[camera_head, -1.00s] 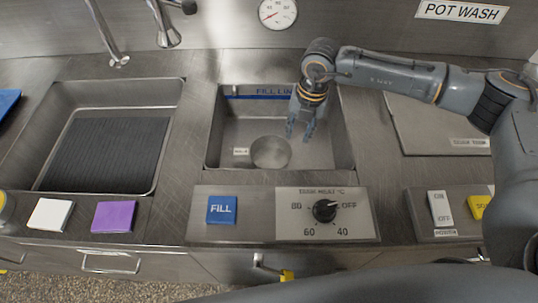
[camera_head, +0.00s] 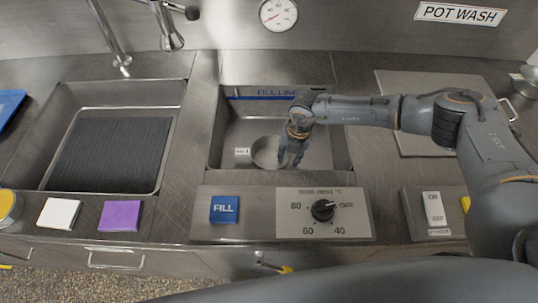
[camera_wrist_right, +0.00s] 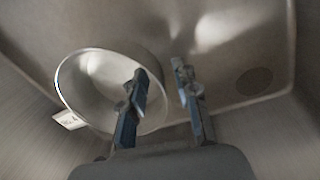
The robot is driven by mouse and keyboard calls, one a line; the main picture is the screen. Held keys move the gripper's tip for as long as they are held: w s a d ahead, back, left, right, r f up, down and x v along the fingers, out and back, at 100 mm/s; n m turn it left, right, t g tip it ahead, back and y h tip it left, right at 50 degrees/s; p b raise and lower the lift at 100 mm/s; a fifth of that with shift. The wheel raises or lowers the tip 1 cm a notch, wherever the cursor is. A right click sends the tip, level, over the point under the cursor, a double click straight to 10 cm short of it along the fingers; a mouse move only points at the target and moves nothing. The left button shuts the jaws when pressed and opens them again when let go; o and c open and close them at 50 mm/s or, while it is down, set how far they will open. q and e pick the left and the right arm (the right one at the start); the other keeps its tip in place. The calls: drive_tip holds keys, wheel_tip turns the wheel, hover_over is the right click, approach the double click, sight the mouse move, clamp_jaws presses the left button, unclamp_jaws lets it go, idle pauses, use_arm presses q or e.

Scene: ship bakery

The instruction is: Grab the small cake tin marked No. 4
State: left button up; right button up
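A small round metal tin (camera_head: 264,150) stands in the right-hand sink basin, with a small white label tag at its left whose writing is too small to read. My right gripper (camera_head: 291,161) is down in the basin at the tin's right side. In the right wrist view, the tin (camera_wrist_right: 95,75) lies to the left. The right gripper (camera_wrist_right: 162,92) is open there. Its left finger overlaps the tin's opening and its right finger is outside the wall, so the right rim shows between them. I cannot tell whether either finger touches the tin. My left gripper is not in view.
The basin (camera_head: 225,115) has steep walls close around the tin and a drain (camera_wrist_right: 254,81) at its right. In front are a blue FILL button (camera_head: 224,209) and a heat dial (camera_head: 322,210). Another sink (camera_head: 68,190) with a dark ribbed mat is at the left.

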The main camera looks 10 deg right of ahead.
drive_tip(key=shift+c, duration=0.4)
clamp_jaws()
drive_tip(key=shift+r, duration=0.15)
